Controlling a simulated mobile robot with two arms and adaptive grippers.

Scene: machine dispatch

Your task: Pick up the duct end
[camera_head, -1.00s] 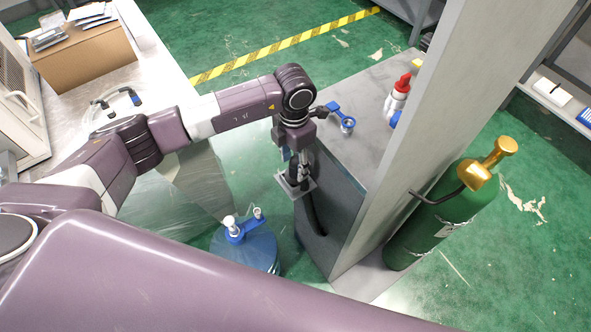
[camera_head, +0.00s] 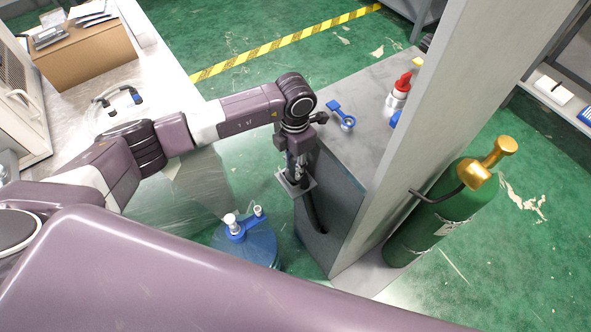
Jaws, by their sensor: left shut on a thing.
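The duct end is a grey square flange (camera_head: 296,184) on a black hose, which runs down the side of the grey cabinet. My left gripper (camera_head: 297,172) points down from above and is shut on the duct end. Its fingertips are small here and partly hidden by the wrist. The flange sits just beside the cabinet's left face, below its top edge. My right gripper is not in view.
A green gas cylinder (camera_head: 436,225) stands right, beyond the upright panel (camera_head: 440,125).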

